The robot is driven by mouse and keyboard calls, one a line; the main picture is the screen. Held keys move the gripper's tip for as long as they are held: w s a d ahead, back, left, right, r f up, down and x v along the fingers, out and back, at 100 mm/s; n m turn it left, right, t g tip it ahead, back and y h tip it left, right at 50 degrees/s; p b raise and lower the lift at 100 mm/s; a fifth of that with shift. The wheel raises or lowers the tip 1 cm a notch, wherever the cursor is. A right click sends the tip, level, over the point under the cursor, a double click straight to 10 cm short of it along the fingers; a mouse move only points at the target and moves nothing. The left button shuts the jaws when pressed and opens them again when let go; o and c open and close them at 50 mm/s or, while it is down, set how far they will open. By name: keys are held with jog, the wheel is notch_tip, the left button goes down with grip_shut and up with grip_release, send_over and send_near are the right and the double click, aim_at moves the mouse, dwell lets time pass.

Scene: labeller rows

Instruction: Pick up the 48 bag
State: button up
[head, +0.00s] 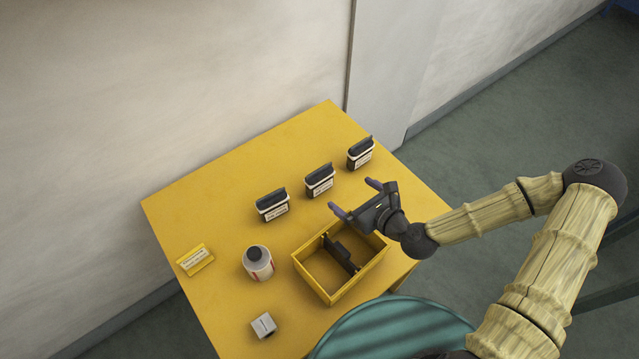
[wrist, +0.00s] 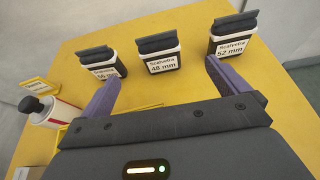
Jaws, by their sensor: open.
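The 48 bag (wrist: 162,64) is the middle of three dark-topped bags with white labels, reading "Scalvetra 48 mm" in the wrist view. It stands upright on the yellow table, and in the head view it is the middle bag (head: 320,181) of the row. My gripper (head: 353,196) is open and empty, a little in front of the row. In the wrist view its two purple fingers (wrist: 160,88) point toward the row, with the 48 bag ahead between them and apart from them.
The 52 mm bag (wrist: 231,45) stands right of it, another bag (wrist: 103,69) left. On the yellow table (head: 230,190) are a divided yellow box (head: 312,284) below my gripper, a dark-capped bottle (head: 258,265), a small grey-white box (head: 264,326) and a yellow sign (head: 195,260).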

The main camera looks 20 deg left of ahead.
aim_at(319, 182)
jog(key=shift+w+f+b, duration=0.2)
jog(key=shift+f+b, duration=0.05)
jog(key=shift+b, duration=0.55)
jog(key=shift+w+a+b, duration=0.2)
jog(key=shift+b, duration=1)
jog(key=shift+w+a+f+b, duration=0.1)
jog(key=shift+a+b, duration=0.05)
jog(key=shift+b, duration=0.7)
jog(key=b, duration=0.2)
jog(key=a+b, duration=0.1)
jog(key=b, duration=0.2)
jog(key=shift+s+f+b, duration=0.2)
jog(key=shift+f+b, duration=0.05)
jog(key=shift+b, duration=0.05)
jog(key=x, duration=0.4)
jog(key=shift+w+a, duration=0.15)
jog(key=shift+a, duration=0.2)
jog(key=shift+a+f, duration=0.1)
